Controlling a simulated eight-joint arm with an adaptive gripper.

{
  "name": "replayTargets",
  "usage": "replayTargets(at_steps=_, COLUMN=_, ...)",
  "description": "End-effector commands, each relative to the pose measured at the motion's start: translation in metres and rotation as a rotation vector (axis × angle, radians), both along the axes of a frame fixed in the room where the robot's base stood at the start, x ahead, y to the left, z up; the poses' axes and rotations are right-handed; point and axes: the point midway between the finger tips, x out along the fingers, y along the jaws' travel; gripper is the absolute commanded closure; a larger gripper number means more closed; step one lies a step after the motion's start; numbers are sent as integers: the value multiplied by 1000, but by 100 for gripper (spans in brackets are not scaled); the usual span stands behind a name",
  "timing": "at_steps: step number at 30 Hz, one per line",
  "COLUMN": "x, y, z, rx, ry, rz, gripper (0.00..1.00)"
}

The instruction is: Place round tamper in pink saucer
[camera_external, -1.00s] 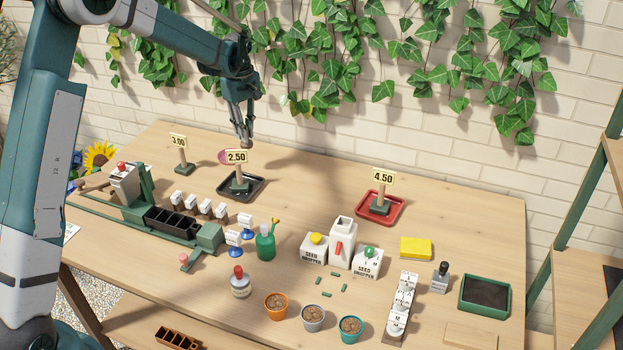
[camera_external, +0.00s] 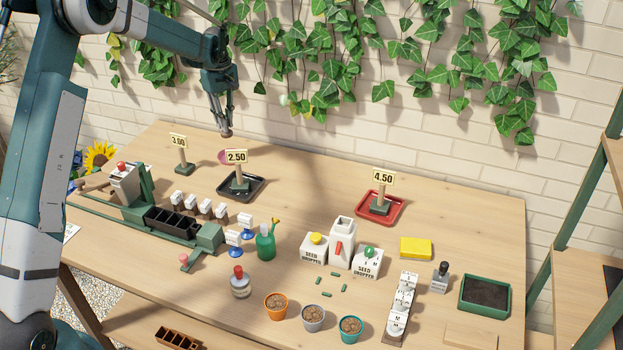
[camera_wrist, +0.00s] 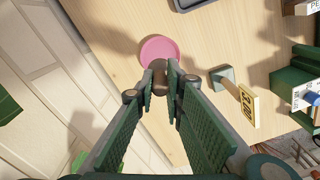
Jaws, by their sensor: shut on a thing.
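The pink saucer (camera_external: 223,157) lies on the table near its back edge, partly hidden behind the 2.50 sign. It also shows as a pink disc (camera_wrist: 160,47) just beyond my fingertips in the wrist view. My gripper (camera_external: 222,106) is shut on the round tamper, whose dark brownish end (camera_external: 226,134) points down from the fingers. The tamper is held in the air, above the saucer in the external view and apart from it. In the wrist view the tamper (camera_wrist: 160,75) is mostly hidden between the fingers.
The 2.50 sign (camera_external: 237,157) stands in a black tray (camera_external: 257,188) close to the saucer. The 3.00 sign (camera_external: 178,142) stands to the left. A red tray (camera_external: 399,209) with the 4.50 sign is farther right. The brick wall (camera_external: 330,135) rises behind the table.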

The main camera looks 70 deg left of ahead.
Motion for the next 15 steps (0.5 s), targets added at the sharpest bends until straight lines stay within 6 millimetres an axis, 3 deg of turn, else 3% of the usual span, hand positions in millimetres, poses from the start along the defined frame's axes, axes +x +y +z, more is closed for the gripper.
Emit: replayTargets(at_steps=15, x=0, y=0, z=-57, rx=0, ry=0, rz=0, gripper=100)
